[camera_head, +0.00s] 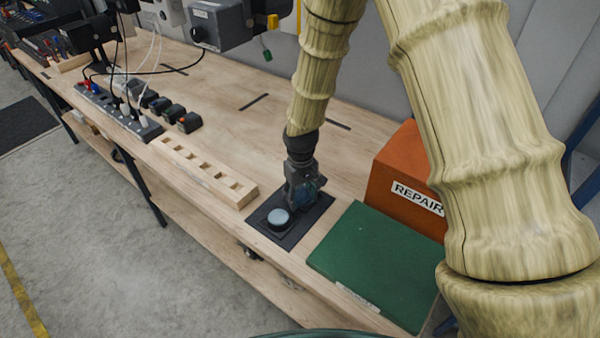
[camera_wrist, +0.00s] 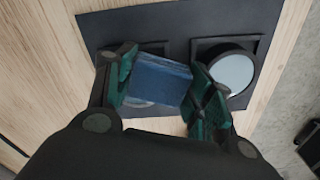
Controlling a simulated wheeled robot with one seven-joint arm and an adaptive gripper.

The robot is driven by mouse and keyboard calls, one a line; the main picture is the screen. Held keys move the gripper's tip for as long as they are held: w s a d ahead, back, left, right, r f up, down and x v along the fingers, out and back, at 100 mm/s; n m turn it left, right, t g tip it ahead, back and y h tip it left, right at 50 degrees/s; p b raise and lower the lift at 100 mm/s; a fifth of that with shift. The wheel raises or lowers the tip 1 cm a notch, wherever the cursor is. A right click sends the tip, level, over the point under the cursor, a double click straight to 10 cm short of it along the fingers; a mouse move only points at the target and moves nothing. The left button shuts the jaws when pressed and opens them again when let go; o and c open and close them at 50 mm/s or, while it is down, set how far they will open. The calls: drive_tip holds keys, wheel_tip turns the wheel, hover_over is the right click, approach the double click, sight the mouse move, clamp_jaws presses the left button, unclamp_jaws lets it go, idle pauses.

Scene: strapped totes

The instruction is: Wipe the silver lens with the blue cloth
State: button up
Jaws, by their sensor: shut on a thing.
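My gripper (camera_wrist: 158,88) is shut on the blue cloth (camera_wrist: 160,78), a folded block held between its two green-padded fingers. In the wrist view, the cloth is over one round holder on a black mat (camera_wrist: 180,22) and hides most of that round piece. A second round, pale silver-blue lens (camera_wrist: 231,73) sits in a dark square holder just right of the fingers. In the head view, this lens (camera_head: 279,218) is at the front left of the mat, and my gripper (camera_head: 303,203) is behind it to the right. Whether the cloth touches the covered piece cannot be told.
A green mat (camera_head: 375,262) and an orange REPAIR bin (camera_head: 402,185) stand to the right. A wooden block with slots (camera_head: 205,168) lies to the left. Black chargers and a power strip (camera_head: 118,112) are farther left. The table edge runs close in front.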

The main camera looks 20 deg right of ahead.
drive_tip(key=w+r+p, duration=0.1)
drive_tip(key=w+r, duration=0.1)
drive_tip(key=r, duration=0.1)
drive_tip(key=shift+w+r+p, duration=0.3)
drive_tip(key=shift+w+p, duration=0.05)
drive_tip(key=shift+w, duration=0.05)
drive_tip(key=r, duration=0.1)
drive_tip(key=s+r+p, duration=0.2)
drive_tip(key=r, duration=0.1)
drive_tip(key=shift+w+r+p, duration=0.35)
drive_tip(key=shift+w+p, duration=0.2)
drive_tip(key=shift+w, duration=0.15)
drive_tip(key=shift+s+r, duration=0.25)
drive_tip(key=shift+s, duration=0.15)
drive_tip(key=shift+w+f, duration=0.2)
drive_tip(key=shift+w, duration=0.1)
drive_tip(key=shift+s, duration=0.1)
